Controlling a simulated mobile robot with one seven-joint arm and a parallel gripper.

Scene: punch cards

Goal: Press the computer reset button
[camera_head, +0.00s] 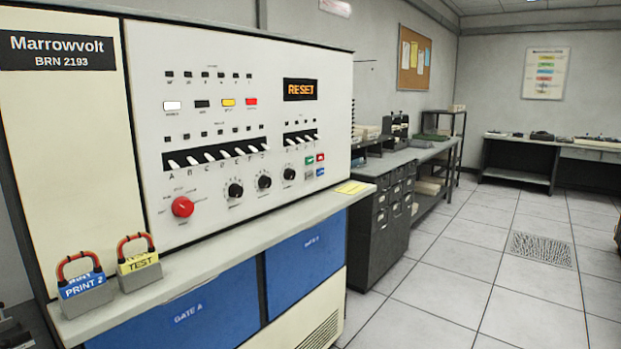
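The computer is a large cream and white cabinet with a name plate (62,50) reading "Marrowvolt BRN 2193". Its display (300,89) shows "RESET" in orange. A small cluster right of the black knobs has a red button (320,157), a green button (309,160) and others; their labels are too small to read. A wider row above holds a white button (172,105), a black one (202,104), a yellow one (228,102) and a red one (251,101). Which one is the reset button I cannot tell. My gripper is not in view.
Toggle switches (209,156) and a large red knob (182,206) sit on the panel. A ledge (215,255) juts out below, bearing handled "PRINT 2" (85,285) and "TEST" (139,265) blocks. Dark drawers (385,215) stand to the right. The tiled floor (450,275) there is clear.

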